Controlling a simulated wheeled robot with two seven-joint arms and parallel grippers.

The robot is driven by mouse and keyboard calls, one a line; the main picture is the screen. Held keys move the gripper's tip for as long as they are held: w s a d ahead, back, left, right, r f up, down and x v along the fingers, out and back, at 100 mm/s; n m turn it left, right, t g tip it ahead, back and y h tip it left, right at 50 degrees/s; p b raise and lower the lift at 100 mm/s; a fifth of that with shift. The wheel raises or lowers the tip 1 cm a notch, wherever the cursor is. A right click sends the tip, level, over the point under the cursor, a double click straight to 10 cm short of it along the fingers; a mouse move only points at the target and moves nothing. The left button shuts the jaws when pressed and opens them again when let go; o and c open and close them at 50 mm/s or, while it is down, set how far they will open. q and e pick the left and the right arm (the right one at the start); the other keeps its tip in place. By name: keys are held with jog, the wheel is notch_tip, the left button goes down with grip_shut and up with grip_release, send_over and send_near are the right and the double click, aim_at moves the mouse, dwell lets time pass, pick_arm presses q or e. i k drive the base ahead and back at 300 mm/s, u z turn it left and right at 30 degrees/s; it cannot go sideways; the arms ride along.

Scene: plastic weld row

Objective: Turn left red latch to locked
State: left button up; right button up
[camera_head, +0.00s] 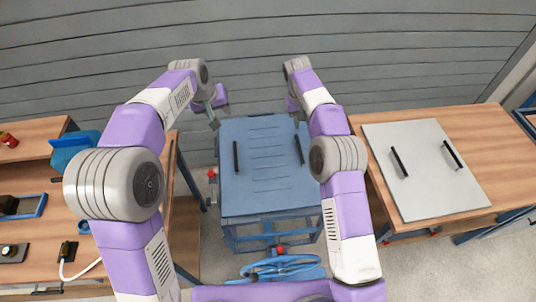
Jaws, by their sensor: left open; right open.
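A small red latch (212,174) sits at the left side of the blue fixture (262,202); its exact setting is too small to tell. A second red part (281,250) is at the fixture's front, below the top. My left gripper (213,115) is open and empty near the back left corner of the fixture, farther back than the left latch and apart from it. My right gripper (293,104) is open near the back right corner, partly hidden by its own arm.
The fixture's blue lid has two black handles (236,157). A wooden table (480,130) at right holds a grey panel (432,185) with two black handles. A wooden bench (35,235) with tools stands at left. A grey slatted wall (260,40) is behind.

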aim_at(211, 173)
jog(key=k, duration=1.35)
